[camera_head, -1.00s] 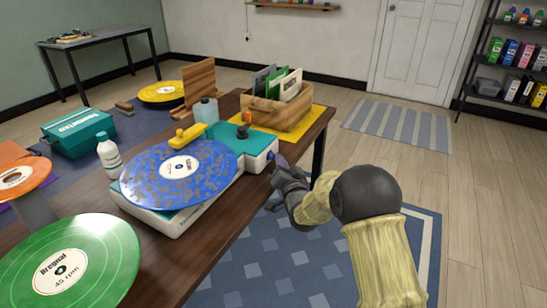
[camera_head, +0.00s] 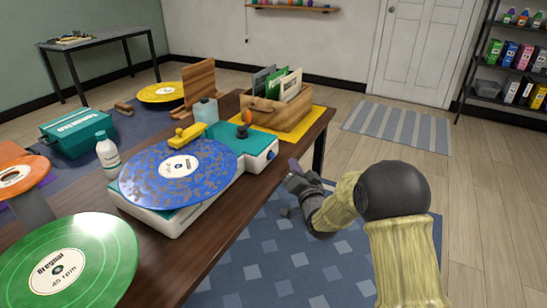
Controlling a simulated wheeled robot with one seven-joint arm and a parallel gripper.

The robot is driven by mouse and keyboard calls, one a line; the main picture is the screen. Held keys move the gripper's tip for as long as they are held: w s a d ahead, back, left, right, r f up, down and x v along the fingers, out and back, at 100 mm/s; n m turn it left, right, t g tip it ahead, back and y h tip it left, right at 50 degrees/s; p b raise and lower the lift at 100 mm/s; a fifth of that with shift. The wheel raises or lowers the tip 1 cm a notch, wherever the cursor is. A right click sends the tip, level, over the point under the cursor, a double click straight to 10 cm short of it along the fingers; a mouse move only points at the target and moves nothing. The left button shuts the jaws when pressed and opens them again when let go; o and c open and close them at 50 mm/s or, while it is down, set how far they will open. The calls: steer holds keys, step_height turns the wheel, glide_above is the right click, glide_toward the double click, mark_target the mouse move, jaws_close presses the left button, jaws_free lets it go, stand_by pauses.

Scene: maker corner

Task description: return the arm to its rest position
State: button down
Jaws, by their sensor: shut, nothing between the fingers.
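My gripper (camera_head: 291,172) is shut and empty at the end of my folded arm. It is off the right edge of the wooden table (camera_head: 222,219), in the air above the blue rug. My arm (camera_head: 385,195) bends down from its dark round joint at the right of the view. The fingertips are small and dark and partly hard to make out. They are right of the record player (camera_head: 260,157), apart from it.
The record player carries a blue record (camera_head: 215,165). A green record (camera_head: 105,255), a white bottle (camera_head: 108,158) and a wooden crate (camera_head: 268,117) with sleeves share the table. A shelf (camera_head: 500,103) stands at the far right.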

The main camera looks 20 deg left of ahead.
stand_by(0.4)
steer(key=s+d+f+g+h, duration=0.2)
steer(key=d+h, duration=0.3)
steer(key=d, duration=0.7)
steer(key=s+d+f+g+h, duration=0.1)
steer(key=s+d+g+h, duration=0.2)
steer(key=d, duration=0.8)
steer(key=s+d+f+g+h, duration=0.2)
steer(key=s+d+g, duration=0.2)
steer(key=s+d, duration=0.6)
steer(key=s+d+f+g+h, duration=0.1)
steer(key=s+d+g+h, duration=0.35)
steer(key=s, duration=0.95)
step_height(320, 180, up, 33)
steer(key=d+t+y+p, duration=0.1)
steer(key=y+p, duration=0.1)
steer(key=p, duration=3.2)
steer(key=shift+w+r+m, duration=0.2)
steer(key=shift+w+m, duration=0.1)
steer(key=shift+w, duration=0.15)
steer(key=shift+d, duration=0.15)
